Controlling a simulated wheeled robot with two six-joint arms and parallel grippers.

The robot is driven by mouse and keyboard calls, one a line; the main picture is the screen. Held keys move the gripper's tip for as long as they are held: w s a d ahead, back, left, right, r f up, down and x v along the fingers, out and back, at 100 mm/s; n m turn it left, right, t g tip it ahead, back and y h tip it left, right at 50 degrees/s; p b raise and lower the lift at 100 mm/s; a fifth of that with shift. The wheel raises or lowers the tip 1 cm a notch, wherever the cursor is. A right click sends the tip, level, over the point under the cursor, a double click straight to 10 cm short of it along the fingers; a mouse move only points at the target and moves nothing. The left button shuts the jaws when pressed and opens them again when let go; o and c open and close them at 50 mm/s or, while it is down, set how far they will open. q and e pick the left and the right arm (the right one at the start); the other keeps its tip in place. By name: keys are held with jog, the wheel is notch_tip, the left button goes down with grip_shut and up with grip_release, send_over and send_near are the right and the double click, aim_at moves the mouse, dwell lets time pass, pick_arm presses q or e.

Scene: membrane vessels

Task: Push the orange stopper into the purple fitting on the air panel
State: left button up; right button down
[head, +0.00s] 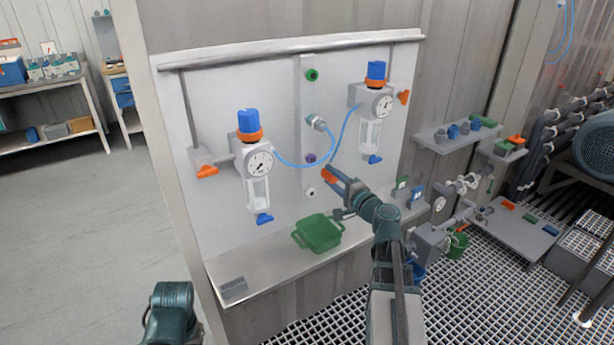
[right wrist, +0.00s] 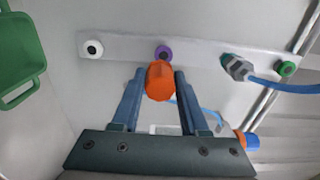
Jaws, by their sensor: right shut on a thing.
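The orange stopper (head: 328,174) is held at the tips of my right gripper (head: 334,177) in front of the air panel (head: 226,92). In the right wrist view the stopper (right wrist: 160,81) sits between the two blue fingers of my right gripper (right wrist: 161,82). The purple fitting (head: 310,157) is on the panel's vertical strip. In the right wrist view the purple fitting (right wrist: 163,52) shows just beyond the stopper. The stopper looks apart from it, though the exact gap is hard to tell. Part of my left arm shows at the lower left; its gripper is out of view.
A white fitting (head: 310,192), a green fitting (head: 312,75) and a hose connector (head: 317,122) share the strip. A blue hose (head: 343,133) loops near the purple fitting between two regulators. A green bin (head: 319,233) stands on the shelf (head: 270,262) below.

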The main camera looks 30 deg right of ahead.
aim_at(313, 160)
pick_arm(q)
jog(key=shift+a+r, duration=0.3)
jog(key=shift+a, duration=0.05)
pick_arm(e)
jog(key=shift+r, duration=0.35)
jog(key=shift+w, duration=0.15)
jog(key=shift+w+a, duration=0.15)
jog(key=shift+w, duration=1.25)
jog(key=shift+w+a, duration=0.15)
jog(key=shift+w, duration=1.2)
jog(key=shift+w+a, duration=0.1)
jog(key=shift+w, duration=0.5)
jog(key=shift+c, duration=1.7)
grip_release()
jog(key=shift+s, duration=0.1)
jog(key=s+d, duration=0.1)
jog(key=s, duration=1.2)
jog(key=shift+s+d, duration=0.15)
jog(key=shift+s, duration=0.15)
